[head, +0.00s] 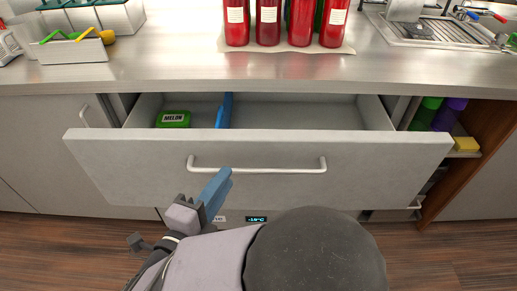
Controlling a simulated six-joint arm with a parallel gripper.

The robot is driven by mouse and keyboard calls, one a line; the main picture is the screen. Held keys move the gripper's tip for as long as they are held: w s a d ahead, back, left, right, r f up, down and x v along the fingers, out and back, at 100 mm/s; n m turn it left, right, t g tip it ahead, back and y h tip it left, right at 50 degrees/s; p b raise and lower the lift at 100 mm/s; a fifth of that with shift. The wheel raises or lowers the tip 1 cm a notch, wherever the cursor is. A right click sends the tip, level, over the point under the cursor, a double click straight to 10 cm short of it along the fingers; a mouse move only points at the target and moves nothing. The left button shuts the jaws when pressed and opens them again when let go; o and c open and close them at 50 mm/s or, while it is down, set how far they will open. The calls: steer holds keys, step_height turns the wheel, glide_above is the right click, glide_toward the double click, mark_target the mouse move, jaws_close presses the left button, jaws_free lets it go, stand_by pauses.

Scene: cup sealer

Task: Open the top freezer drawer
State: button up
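The top freezer drawer (260,147) is pulled out from under the counter, with its pale front towards me. Inside it are a green container labelled MELON (173,119) at the left and a blue upright piece (225,110). A white bar handle (258,171) runs across the front. My gripper (217,183), with blue fingers, is at the left part of the handle and overlaps its lower edge in the picture. Whether it touches or grips the handle is not clear. A display reading about -19°C (257,219) shows below the drawer front.
The steel counter (180,68) above holds red bottles (268,22), white bins at the left and a sink tray (430,30) at the right. An open shelf with green and purple bottles (448,114) and a yellow sponge (466,144) is right of the drawer.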

steer(key=m+t+h+p, duration=0.1)
steer(key=m+t+h, duration=0.1)
steer(key=t, duration=0.1)
glide_toward(257, 170)
steer(key=shift+w+d+f, duration=0.1)
steer(key=shift+w+d, duration=0.15)
steer(key=shift+w, duration=0.4)
steer(key=shift+w+d+f, duration=0.1)
steer(key=shift+w+d, duration=0.15)
steer(key=shift+w, duration=0.4)
steer(key=shift+w, duration=0.1)
steer(key=shift+p+x, duration=0.95)
steer(key=shift+x, duration=2.65)
steer(key=shift+r, duration=0.1)
steer(key=shift+c, duration=0.6)
jaws_close()
